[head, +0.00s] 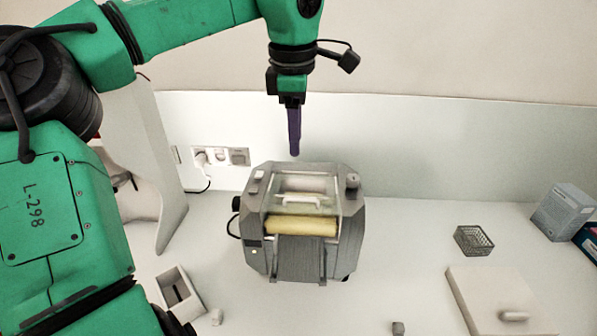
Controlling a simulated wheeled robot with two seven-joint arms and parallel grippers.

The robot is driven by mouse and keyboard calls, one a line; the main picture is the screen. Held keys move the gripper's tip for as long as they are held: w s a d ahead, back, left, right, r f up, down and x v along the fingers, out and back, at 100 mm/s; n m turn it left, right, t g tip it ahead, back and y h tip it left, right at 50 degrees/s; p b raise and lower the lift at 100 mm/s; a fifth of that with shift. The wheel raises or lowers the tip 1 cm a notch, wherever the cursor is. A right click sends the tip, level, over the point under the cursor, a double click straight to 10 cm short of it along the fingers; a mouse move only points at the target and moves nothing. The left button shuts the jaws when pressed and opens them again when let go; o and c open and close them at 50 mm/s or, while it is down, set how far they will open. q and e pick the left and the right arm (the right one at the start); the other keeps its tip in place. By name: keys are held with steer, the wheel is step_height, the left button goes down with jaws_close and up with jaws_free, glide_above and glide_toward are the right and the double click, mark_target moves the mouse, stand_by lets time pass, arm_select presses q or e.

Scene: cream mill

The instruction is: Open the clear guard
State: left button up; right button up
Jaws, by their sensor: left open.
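A grey mill (345,235) stands on the white counter in the middle of the head view. Its clear guard (320,204) lies over the top opening, above a cream-yellow roller (300,225), and looks closed. A small white handle (291,200) shows on the guard. My left gripper (295,154) has purple fingers pointing down. It appears above and behind the mill's top, apart from the guard. It is open and empty, though its fingers overlap from this angle. My right gripper is not in view.
A wire basket (473,240), a pale slab with a handle (490,292) and a grey box (563,210) are on the right. A small open box (180,292) stands front left. Wall sockets (220,156) are behind. Counter right of the mill is mostly clear.

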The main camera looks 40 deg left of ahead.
arm_select(q)
steer(key=p, duration=0.3)
glide_above(296, 199)
steer(key=f, duration=1)
steer(key=shift+s+d, duration=0.3)
steer(key=shift+s, duration=0.1)
steer(key=f, duration=0.2)
steer(key=w+a, duration=0.1)
steer(key=shift+f+p, duration=0.35)
steer(key=shift+f, duration=0.05)
steer(key=shift+d+f, duration=0.15)
steer(key=shift+f, duration=0.05)
steer(key=shift+s+d+r, duration=0.15)
steer(key=shift+s+d, duration=0.15)
steer(key=shift+c, duration=1.2)
steer(key=shift+a, duration=0.1)
jaws_close()
steer(key=shift+w, duration=0.1)
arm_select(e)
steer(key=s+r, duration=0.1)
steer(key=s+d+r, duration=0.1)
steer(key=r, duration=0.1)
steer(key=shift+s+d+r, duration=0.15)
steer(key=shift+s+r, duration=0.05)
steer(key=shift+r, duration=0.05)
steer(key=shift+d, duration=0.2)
